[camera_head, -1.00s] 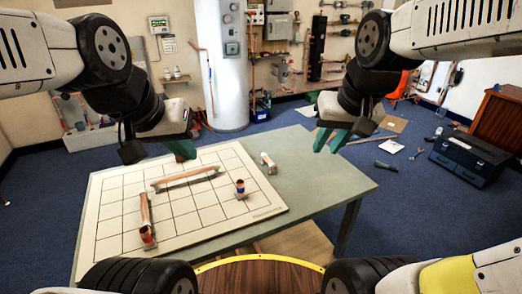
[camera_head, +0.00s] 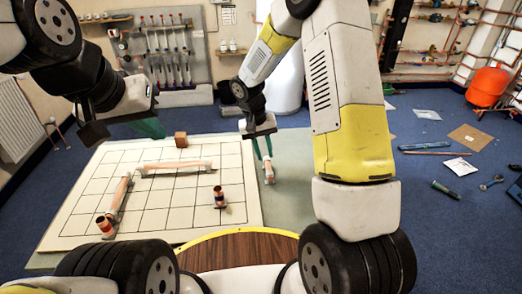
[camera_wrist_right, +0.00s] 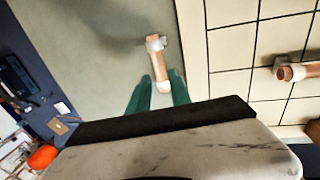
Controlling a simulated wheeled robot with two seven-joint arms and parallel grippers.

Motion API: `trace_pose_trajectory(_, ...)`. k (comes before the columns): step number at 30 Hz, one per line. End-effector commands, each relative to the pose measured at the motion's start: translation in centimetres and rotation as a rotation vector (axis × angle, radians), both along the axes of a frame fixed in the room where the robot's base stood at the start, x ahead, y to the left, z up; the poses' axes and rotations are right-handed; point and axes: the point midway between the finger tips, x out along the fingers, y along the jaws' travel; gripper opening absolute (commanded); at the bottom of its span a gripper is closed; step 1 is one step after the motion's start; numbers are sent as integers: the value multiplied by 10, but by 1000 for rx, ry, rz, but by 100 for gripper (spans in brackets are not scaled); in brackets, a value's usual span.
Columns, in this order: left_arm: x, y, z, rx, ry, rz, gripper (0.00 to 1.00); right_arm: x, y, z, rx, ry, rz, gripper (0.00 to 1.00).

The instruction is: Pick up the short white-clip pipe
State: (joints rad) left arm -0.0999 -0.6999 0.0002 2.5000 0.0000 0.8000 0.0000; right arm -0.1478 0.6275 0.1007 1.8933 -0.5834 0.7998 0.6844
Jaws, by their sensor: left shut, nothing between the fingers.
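The short white-clip pipe (camera_head: 269,174) is a short copper piece with white clips, lying on the green table right of the grid board. In the right wrist view it (camera_wrist_right: 158,63) points away from the hand, its near end low between the fingers. My right gripper (camera_head: 262,148) is above it with fingers apart, one on each side of its near end in the right wrist view (camera_wrist_right: 161,88). I cannot tell how far the fingertips are above the table. My left gripper (camera_head: 152,128) is shut and empty, above the board's far left part.
The pale grid board (camera_head: 165,220) carries a long copper pipe (camera_head: 180,166), a left pipe run (camera_head: 118,196), and a short upright copper piece with a blue band (camera_head: 219,197). A brown cube (camera_head: 181,140) stands at the board's far edge. The table right of the pipe looks clear.

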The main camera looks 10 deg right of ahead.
Motion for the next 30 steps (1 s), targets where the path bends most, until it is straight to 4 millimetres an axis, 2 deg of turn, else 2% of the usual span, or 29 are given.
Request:
trace_pose_trajectory(11,0,0,0,0,0,0,0,-2,-8,-37,-1,4,-1,25)
trace_pose_trajectory(18,0,0,0,0,0,0,0,-2,-14,-71,-1,3,0,25)
trace_pose_trajectory(25,0,0,0,0,0,0,0,-2,-15,-74,0,0,0,25)
trace_pose_trajectory(26,0,0,0,0,0,0,0,-2,-15,-74,0,0,0,23)
trace_pose_trajectory(29,0,0,0,0,0,0,0,-2,-15,-74,0,0,0,3)
trace_pose_trajectory(30,0,0,0,0,0,0,0,-2,-15,-74,0,0,0,0)
